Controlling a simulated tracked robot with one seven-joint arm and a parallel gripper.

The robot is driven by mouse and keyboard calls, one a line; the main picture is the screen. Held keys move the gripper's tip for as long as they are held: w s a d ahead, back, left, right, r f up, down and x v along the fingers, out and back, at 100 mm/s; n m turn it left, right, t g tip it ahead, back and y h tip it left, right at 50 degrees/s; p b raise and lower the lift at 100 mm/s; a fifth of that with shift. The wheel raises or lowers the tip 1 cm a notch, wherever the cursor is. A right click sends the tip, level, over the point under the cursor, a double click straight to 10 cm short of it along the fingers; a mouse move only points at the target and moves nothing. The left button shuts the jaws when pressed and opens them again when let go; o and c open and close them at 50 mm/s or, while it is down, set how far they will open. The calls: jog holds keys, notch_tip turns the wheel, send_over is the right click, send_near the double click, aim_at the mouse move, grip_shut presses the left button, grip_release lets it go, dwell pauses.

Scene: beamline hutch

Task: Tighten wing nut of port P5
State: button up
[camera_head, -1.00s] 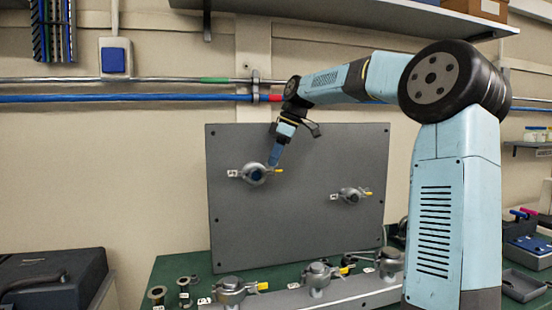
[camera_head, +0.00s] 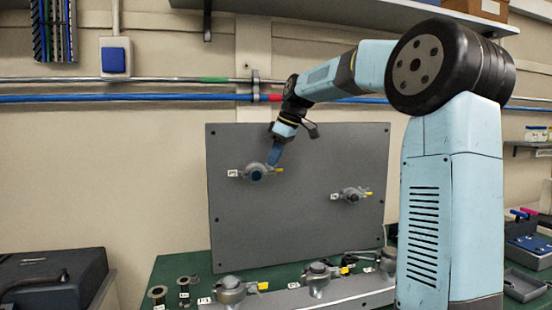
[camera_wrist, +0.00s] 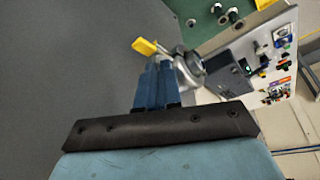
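The left port on the grey upright panel (camera_head: 300,225) is a metal clamp (camera_head: 256,173) with a dark blue centre, a small label that seems to read P5 (camera_head: 233,173) and a yellow-tipped wing nut (camera_head: 279,170) on its right. My gripper (camera_head: 273,157) points down at this clamp's upper right side. In the wrist view, the blue fingers (camera_wrist: 160,80) are close together, seemingly shut. The yellow wing (camera_wrist: 145,46) shows just beyond their tips and the metal clamp (camera_wrist: 189,68) is to the right. Whether the fingers touch the nut is hidden.
A second clamp (camera_head: 351,195) with a yellow tip is on the panel's right. Several clamped ports stand on a grey bar (camera_head: 285,300) along the green bench (camera_head: 170,265). Loose flanges (camera_head: 157,293) lie at the left. A black case (camera_head: 50,278) is further left.

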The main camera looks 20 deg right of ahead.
jog(key=o, duration=0.5)
jog(key=shift+c, duration=0.2)
jog(key=v, duration=1.3)
jog(key=shift+r, duration=0.3)
jog(key=s+a+f+m+h, duration=0.3)
jog(key=s+a+f+m, duration=0.1)
jog(key=s+a+f, duration=0.5)
jog(key=s+d+f+m+t, duration=0.1)
jog(key=s+d+f+m, duration=0.1)
jog(key=s+f, duration=0.6)
jog(key=s+d+f+m+t, duration=0.2)
jog(key=s+f+m, duration=0.3)
jog(key=s+f, duration=0.4)
jog(key=s+d, duration=0.1)
jog(key=s, duration=0.6)
jog(key=shift+s+d+h, duration=0.3)
jog(key=shift+h, duration=0.1)
